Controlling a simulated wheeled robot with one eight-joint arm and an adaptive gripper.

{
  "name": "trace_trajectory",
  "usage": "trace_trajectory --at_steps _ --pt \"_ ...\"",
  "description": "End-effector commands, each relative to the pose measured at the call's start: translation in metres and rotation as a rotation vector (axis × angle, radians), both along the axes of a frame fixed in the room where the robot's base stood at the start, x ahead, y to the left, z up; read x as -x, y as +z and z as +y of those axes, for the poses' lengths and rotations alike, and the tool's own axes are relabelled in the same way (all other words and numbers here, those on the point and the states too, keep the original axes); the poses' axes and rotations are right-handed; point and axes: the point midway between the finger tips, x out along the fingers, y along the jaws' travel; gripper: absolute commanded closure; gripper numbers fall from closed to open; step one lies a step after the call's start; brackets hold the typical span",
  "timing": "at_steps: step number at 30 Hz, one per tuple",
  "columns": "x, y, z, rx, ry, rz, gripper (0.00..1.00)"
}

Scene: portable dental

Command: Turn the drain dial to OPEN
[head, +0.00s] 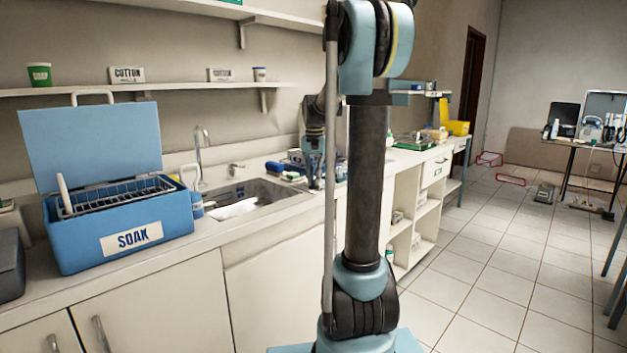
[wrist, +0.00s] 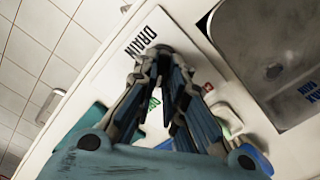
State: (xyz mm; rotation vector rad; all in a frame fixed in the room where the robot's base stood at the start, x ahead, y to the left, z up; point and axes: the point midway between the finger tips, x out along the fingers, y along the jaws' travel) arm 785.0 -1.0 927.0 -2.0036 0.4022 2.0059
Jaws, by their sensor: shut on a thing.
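The white drain panel (wrist: 122,64) lies on the counter beside the sink, with dark DRAIN lettering (wrist: 150,38) near its top edge. A green mark (wrist: 154,103) shows between my fingers and a small red mark (wrist: 207,87) to their right; neither can be read. My gripper (wrist: 163,58) points down at this panel, with its fingers closed in around the drain dial. In the head view my gripper (head: 316,184) is down at the counter, right of the sink.
The metal sink (head: 240,200) with its tap (head: 203,145) is left of my gripper. A blue SOAK box (head: 120,225) with a raised lid stands farther left. Trays and blue items (head: 285,165) crowd the counter near my gripper. The tiled floor at right is mostly clear.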

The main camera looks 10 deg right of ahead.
Motion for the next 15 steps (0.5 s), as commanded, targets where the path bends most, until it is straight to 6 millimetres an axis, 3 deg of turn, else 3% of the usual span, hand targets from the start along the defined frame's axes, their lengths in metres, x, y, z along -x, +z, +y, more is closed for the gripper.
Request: trace_trajectory --at_steps 15 --pt "0.0001 0.0001 0.0016 -0.003 -0.039 0.0 1.0"
